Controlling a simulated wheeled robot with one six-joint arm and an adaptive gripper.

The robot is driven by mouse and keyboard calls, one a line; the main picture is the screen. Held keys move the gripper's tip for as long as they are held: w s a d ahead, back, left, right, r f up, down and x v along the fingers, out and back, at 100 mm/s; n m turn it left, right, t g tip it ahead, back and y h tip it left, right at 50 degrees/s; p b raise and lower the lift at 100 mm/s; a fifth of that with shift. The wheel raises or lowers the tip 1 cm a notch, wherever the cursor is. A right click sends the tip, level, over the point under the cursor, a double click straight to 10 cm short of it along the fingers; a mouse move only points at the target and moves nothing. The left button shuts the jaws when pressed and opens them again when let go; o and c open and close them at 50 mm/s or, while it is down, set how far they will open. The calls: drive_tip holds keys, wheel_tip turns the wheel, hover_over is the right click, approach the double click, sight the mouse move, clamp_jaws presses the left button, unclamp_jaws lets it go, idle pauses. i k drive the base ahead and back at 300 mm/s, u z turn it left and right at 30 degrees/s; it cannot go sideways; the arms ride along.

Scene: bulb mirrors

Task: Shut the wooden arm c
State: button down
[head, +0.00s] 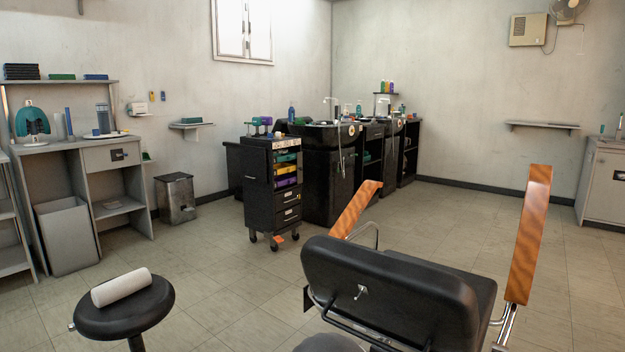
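A black barber chair (390,290) stands in the lower right, its padded back towards me. It has two orange-brown wooden arms on metal supports. The right wooden arm (530,235) stands raised, nearly upright, at the chair's right side. The left wooden arm (355,210) slants up to the right beyond the chair's back, and its lower part is hidden behind the chair back. No label shows which of them is arm c. My gripper is not in view.
A round black stool (122,318) with a white roll (124,287) on it stands at the lower left. A black trolley (272,195) and black wash units (335,170) stand behind the chair. The tiled floor (205,260) between stool and chair is clear, as is the floor right of the chair.

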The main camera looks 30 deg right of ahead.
sight(341, 229)
drive_tip(key=u, duration=0.7)
drive_tip(key=i, duration=1.9)
drive_tip(key=z, duration=1.4)
